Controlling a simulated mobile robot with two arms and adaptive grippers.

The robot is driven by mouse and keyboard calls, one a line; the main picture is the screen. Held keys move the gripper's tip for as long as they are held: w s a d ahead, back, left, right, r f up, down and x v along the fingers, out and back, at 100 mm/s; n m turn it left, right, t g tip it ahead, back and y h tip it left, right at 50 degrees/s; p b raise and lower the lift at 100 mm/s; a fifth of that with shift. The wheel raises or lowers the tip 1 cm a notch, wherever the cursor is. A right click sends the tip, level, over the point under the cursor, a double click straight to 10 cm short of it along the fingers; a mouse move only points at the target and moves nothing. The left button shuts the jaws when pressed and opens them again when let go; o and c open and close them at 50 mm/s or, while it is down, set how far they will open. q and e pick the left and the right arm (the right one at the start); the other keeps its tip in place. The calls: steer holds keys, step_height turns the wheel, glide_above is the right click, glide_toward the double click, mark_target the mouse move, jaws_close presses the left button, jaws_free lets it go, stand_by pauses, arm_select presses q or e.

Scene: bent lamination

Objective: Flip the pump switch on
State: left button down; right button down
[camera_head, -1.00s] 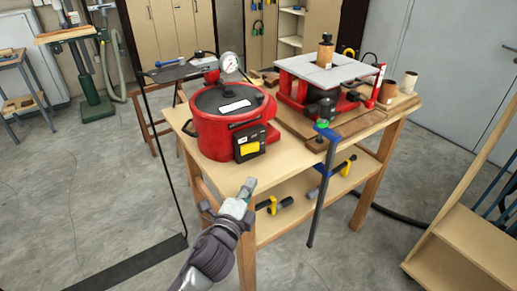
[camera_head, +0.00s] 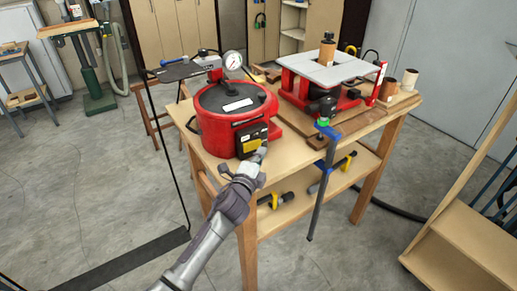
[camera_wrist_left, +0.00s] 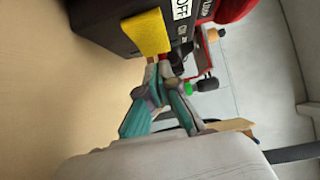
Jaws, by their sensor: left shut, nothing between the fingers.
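The red pump pot (camera_head: 222,122) stands on the wooden workbench (camera_head: 275,165), with a black control box (camera_head: 242,138) on its front. A yellow piece (camera_head: 250,148) is on the box's lower face. In the left wrist view the yellow piece (camera_wrist_left: 146,34) sits beside a white "OFF" label (camera_wrist_left: 182,10). My left gripper (camera_head: 261,152) is shut and empty, its tips close to the box's lower right, by the yellow piece. In the left wrist view the fingertips (camera_wrist_left: 158,72) are just off the yellow piece's edge; I cannot tell whether they touch.
A router table with a grey top (camera_head: 326,70) stands to the right on the bench. A blue bar clamp (camera_head: 324,180) hangs at the bench's front edge. Yellow and black clamps (camera_head: 275,200) lie on the lower shelf. A wooden rack (camera_head: 465,245) is at the right.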

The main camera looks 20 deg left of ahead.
arm_select(q)
steer(key=shift+w+a, duration=0.4)
steer(key=shift+a, duration=0.15)
steer(key=shift+d, duration=0.1)
steer(key=shift+w+f+n+y+b, duration=0.25)
steer(key=shift+n+y+b, duration=0.2)
steer(key=shift+b, duration=0.4)
steer(key=shift+r, duration=0.3)
